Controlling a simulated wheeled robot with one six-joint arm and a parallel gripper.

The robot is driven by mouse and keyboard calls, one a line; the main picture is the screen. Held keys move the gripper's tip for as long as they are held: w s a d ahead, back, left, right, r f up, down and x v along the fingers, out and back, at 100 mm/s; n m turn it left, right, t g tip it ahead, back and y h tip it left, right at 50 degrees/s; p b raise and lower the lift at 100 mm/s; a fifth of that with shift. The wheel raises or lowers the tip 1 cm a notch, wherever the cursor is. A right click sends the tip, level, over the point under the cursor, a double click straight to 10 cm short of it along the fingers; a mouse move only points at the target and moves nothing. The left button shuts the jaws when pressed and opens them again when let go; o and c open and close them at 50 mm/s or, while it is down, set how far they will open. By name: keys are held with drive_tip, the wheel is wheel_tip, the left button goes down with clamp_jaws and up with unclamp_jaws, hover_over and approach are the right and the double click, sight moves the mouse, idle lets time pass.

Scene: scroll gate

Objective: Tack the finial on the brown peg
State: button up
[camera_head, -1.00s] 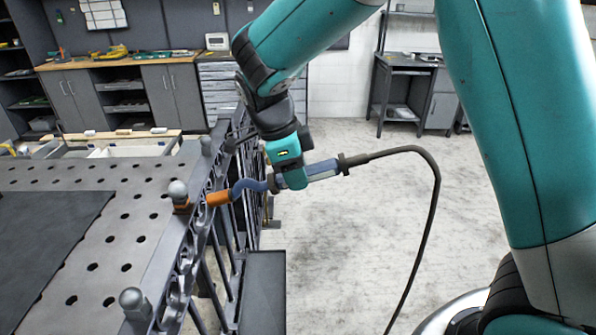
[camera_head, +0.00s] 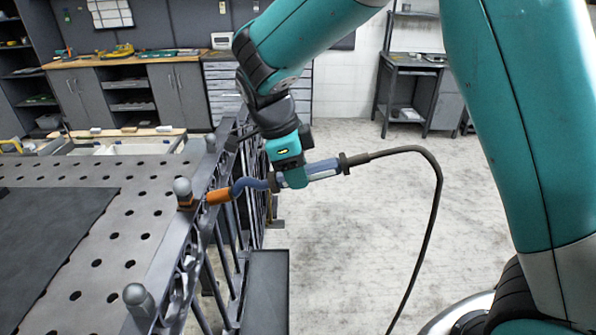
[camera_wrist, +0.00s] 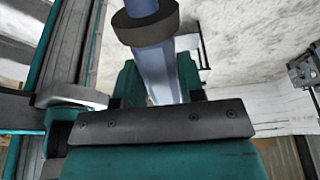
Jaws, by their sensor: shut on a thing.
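My gripper (camera_head: 294,176) is shut on a welding torch with a blue-grey handle (camera_head: 324,168), a bent neck and an orange nozzle (camera_head: 218,196). The nozzle points left, close to the brown peg (camera_head: 185,202) on the gate's (camera_head: 172,250) top rail. A grey ball finial (camera_head: 182,187) sits upright on that peg. A small gap seems to show between nozzle tip and peg; I cannot tell the exact distance. In the wrist view the blue handle (camera_wrist: 158,72) runs between my gripper's fingers (camera_wrist: 158,88), with a dark collar (camera_wrist: 146,24) above; nozzle and finial are out of that view.
Other grey finials stand on the rail, one nearer (camera_head: 137,298) and one farther (camera_head: 210,143). A perforated metal table (camera_head: 135,215) with a dark mat (camera_head: 50,235) lies left of the gate. The torch's black cable (camera_head: 437,200) loops down right over open floor.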

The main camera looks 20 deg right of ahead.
sight(341, 155)
drive_tip(key=shift+w+a, duration=0.1)
drive_tip(key=shift+a, duration=0.05)
drive_tip(key=shift+w+a+f, duration=0.15)
drive_tip(key=shift+a+f, duration=0.05)
drive_tip(key=shift+a, duration=0.2)
drive_tip(key=shift+b, duration=0.3)
idle(0.4)
idle(0.6)
drive_tip(key=shift+s+d+r, duration=0.5)
drive_tip(key=shift+s+d, duration=0.1)
drive_tip(key=shift+d, duration=0.85)
drive_tip(key=shift+s+d+r, duration=0.5)
drive_tip(key=shift+s+d, duration=0.1)
drive_tip(key=shift+d, duration=0.9)
drive_tip(key=shift+s+d+r, duration=0.5)
drive_tip(key=shift+s+d, duration=0.1)
drive_tip(key=shift+d, duration=0.85)
drive_tip(key=w+f+n+t+y+b, duration=0.1)
drive_tip(key=f+n+t, duration=0.1)
drive_tip(key=f+n, duration=0.9)
drive_tip(key=w+d+f+n+t+y+b, duration=0.1)
drive_tip(key=w+f+n+t+y, duration=0.1)
drive_tip(key=f+n, duration=0.9)
drive_tip(key=shift+w+d+f+t, duration=0.2)
drive_tip(key=shift+d+f+t, duration=0.05)
drive_tip(key=shift+f+t, duration=0.2)
